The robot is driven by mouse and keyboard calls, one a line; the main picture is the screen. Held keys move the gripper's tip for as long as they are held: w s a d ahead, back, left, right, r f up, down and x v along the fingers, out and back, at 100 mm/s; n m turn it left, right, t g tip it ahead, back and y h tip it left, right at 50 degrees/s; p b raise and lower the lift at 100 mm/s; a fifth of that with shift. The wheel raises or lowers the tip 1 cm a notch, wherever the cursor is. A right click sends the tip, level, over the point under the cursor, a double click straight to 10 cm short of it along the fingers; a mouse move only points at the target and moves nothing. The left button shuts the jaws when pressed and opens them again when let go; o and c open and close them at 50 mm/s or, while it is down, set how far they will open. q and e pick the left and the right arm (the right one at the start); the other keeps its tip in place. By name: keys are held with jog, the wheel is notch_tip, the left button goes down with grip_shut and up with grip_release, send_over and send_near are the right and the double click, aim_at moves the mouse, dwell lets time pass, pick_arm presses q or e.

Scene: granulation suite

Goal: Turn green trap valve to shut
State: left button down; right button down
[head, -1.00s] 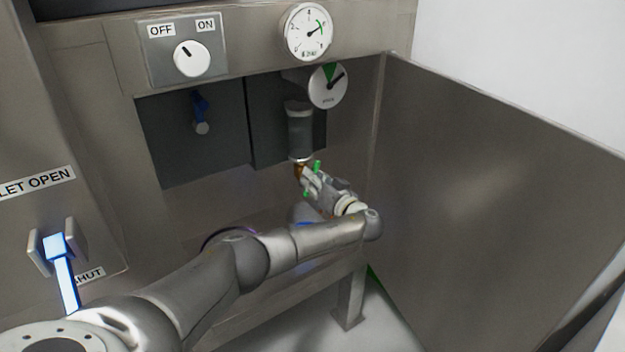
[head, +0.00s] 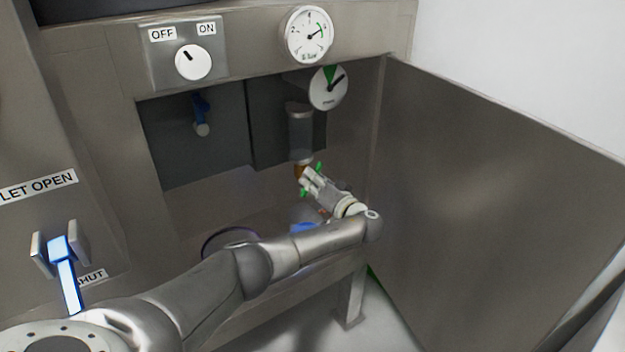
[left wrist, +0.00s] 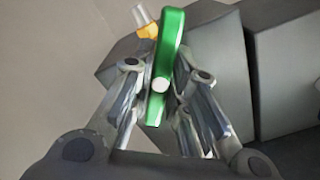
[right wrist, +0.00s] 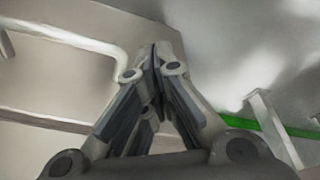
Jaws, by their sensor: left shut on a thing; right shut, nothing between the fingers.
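In the head view my left gripper (head: 312,182) is below the grey cylinder (head: 300,133) of the trap, with green ends of the handle (head: 319,166) showing on either side. The brass fitting (head: 299,171) lies just behind it. My right gripper (right wrist: 155,60) is shut and empty; it is not seen in the head view.
A white dial (head: 328,88) and a gauge (head: 309,35) are above the trap. An OFF/ON knob (head: 193,62) and a blue lever (head: 66,275) are at the left. A steel side panel (head: 480,190) bounds the right. A blue valve (head: 202,112) hangs in the recess.

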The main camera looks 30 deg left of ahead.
pick_arm(q)
jog(key=shift+m, duration=0.9)
jog(key=m+p, duration=0.2)
jog(key=m, duration=0.4)
jog(key=shift+m+p, duration=0.4)
jog(key=shift+m, duration=1)
pick_arm(e)
jog(key=s+f, duration=0.6)
jog(key=f, duration=0.2)
jog(key=shift+d+f+g, duration=0.35)
jog(key=shift+g, duration=0.05)
pick_arm(q)
jog(key=c, duration=1.4)
grip_release()
jog(key=shift+w+d, duration=0.1)
jog(key=shift+o, duration=0.2)
